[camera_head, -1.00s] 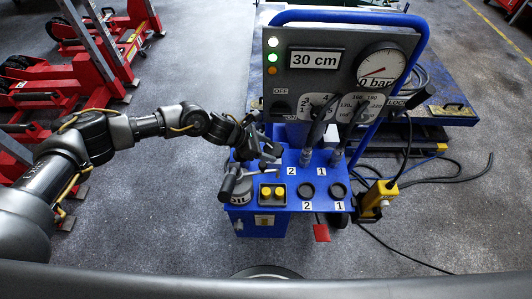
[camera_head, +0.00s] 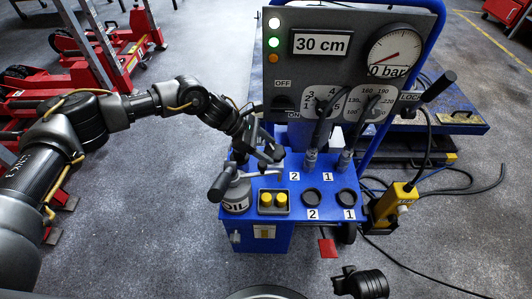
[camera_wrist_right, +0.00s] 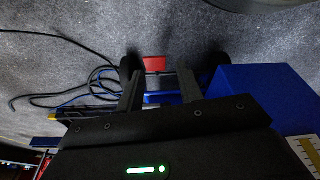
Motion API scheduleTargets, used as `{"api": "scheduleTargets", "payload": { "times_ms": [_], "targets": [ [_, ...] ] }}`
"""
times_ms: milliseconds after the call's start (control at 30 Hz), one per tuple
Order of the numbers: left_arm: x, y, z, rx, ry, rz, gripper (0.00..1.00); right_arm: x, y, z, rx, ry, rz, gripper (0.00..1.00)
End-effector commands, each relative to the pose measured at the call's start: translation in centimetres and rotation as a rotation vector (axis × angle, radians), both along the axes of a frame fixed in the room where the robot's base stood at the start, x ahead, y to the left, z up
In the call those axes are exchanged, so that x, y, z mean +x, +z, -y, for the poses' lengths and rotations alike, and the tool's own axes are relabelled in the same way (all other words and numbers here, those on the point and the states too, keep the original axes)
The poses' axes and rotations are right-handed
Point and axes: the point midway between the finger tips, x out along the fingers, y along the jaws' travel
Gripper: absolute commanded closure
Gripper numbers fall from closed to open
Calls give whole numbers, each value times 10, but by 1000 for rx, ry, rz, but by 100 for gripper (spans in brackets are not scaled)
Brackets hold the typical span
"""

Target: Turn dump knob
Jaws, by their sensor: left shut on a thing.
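The blue jack trolley (camera_head: 340,178) stands in front of me with a grey control panel (camera_head: 320,70) at its back. My left gripper (camera_head: 268,156) reaches down to the left part of its blue top. It is shut on a small part there that looks like the dump knob; the fingers mostly hide it. In the right wrist view my right gripper (camera_wrist_right: 160,88) is open and empty, above the floor beside the trolley.
Two yellow buttons (camera_head: 273,199) and black round sockets sit on the trolley's front. Levers and hoses rise behind them. A red pedal (camera_head: 327,248) is low in front. A yellow connector box (camera_head: 398,200) and loose cables lie on the right. Red stands are at left.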

Motion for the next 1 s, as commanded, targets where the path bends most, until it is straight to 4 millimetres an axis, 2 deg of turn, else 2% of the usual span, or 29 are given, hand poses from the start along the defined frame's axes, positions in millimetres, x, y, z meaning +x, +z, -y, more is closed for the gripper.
{"api": "scheduleTargets", "payload": {
  "times_ms": [33, 333, 833, 867, 1000],
  "targets": [
    [-1, -5, 2, 1, -13, 0, 61, 1, 4, 0, 1, -1, 7, 64],
    [-1, -3, 2, 0, -53, -2, 61, 3, 32, 1, 1, -3, 21, 64],
    [-2, -2, 2, 1, -61, -4, 61, 3, 38, 1, 1, -4, 24, 64],
    [-2, -2, 2, 1, -61, -4, 37, 3, 38, 1, 1, -4, 24, 64],
    [-1, -2, 2, 1, -59, -3, 19, 3, 39, 0, 1, -4, 24, 64]
  ]
}}
